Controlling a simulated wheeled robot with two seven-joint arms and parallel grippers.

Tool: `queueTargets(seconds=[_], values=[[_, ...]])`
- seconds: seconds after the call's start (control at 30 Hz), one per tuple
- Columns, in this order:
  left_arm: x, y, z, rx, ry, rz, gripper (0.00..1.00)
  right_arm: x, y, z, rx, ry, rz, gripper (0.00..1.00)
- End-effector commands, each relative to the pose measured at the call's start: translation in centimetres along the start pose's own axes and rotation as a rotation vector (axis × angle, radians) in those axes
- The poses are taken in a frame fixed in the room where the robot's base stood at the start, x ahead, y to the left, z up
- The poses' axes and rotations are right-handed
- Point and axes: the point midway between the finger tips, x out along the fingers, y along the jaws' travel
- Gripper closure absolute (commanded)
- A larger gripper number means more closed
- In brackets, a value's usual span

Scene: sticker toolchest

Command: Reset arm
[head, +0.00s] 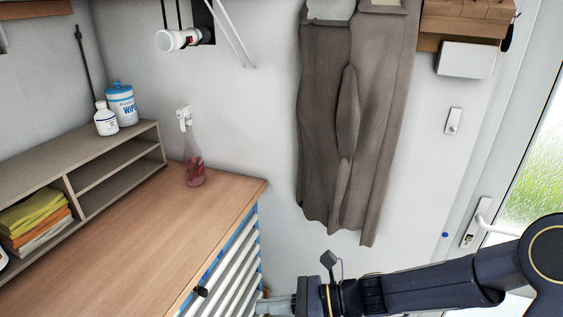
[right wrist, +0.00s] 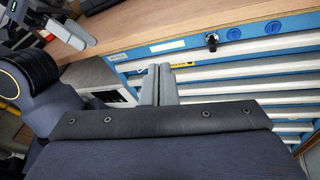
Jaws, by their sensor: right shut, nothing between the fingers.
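My right gripper (head: 264,304) reaches in from the lower right in the head view, with its fingers at the front of the blue tool chest (head: 213,277). In the right wrist view its two grey fingers (right wrist: 158,84) are together and empty, in front of the chest's drawers (right wrist: 225,76). From these views I cannot tell whether the fingers touch the chest. My left gripper does not show in the head view.
A wooden worktop (head: 140,232) tops the chest. On it are a spray bottle (head: 194,164) and a shelf unit (head: 125,160) with yellow and orange cloths (head: 35,215). A wipes tub (head: 121,102) and white bottle (head: 105,120) stand on the shelf. Brown overalls (head: 325,120) hang behind; a door is right.

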Motion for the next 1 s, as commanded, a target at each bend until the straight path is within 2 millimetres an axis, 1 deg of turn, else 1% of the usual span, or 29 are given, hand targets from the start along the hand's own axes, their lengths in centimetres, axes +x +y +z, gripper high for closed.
queueTargets(seconds=[0.03, 0.1, 0.17, 0.2, 0.27, 0.3, 0.37, 0.4, 0.5, 0.6, 0.73, 0.83, 1.0], values=[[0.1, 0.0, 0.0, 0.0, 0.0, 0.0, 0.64, -1.8, 1.4, 0.4, -0.179, 0.066, -0.006, 1.0], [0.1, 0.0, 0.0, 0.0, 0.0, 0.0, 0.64, -4.0, 3.1, 0.2, -0.411, 0.163, -0.002, 1.0], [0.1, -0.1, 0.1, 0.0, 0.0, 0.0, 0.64, -5.9, 4.5, -0.1, -0.603, 0.252, 0.005, 1.0], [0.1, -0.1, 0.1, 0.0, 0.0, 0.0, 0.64, -7.2, 5.3, -0.4, -0.728, 0.314, 0.011, 1.0], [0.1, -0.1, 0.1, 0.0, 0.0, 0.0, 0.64, -9.2, 6.5, -1.0, -0.909, 0.41, 0.022, 1.0], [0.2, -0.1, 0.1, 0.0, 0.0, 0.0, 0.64, -10.6, 7.2, -1.4, -1.025, 0.478, 0.031, 1.0], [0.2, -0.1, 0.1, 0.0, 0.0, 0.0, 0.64, -12.6, 8.2, -2.1, -1.192, 0.584, 0.049, 1.0], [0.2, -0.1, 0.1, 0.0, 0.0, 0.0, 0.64, -14.0, 8.8, -2.6, -1.296, 0.658, 0.063, 1.0], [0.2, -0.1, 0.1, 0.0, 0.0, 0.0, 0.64, -17.3, 10.1, -3.9, -1.528, 0.843, 0.106, 1.0], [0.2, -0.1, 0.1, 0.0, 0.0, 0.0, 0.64, -20.0, 11.1, -5.0, -1.698, 1.009, 0.157, 1.0], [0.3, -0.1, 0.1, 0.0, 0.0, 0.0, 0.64, -22.4, 11.8, -5.9, -1.829, 1.163, 0.214, 1.0], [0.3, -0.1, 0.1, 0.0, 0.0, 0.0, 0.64, -23.3, 12.1, -6.2, -1.874, 1.224, 0.242, 1.0], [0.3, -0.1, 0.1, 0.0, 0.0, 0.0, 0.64, -23.6, 12.2, -6.4, -1.887, 1.244, 0.254, 1.0]])
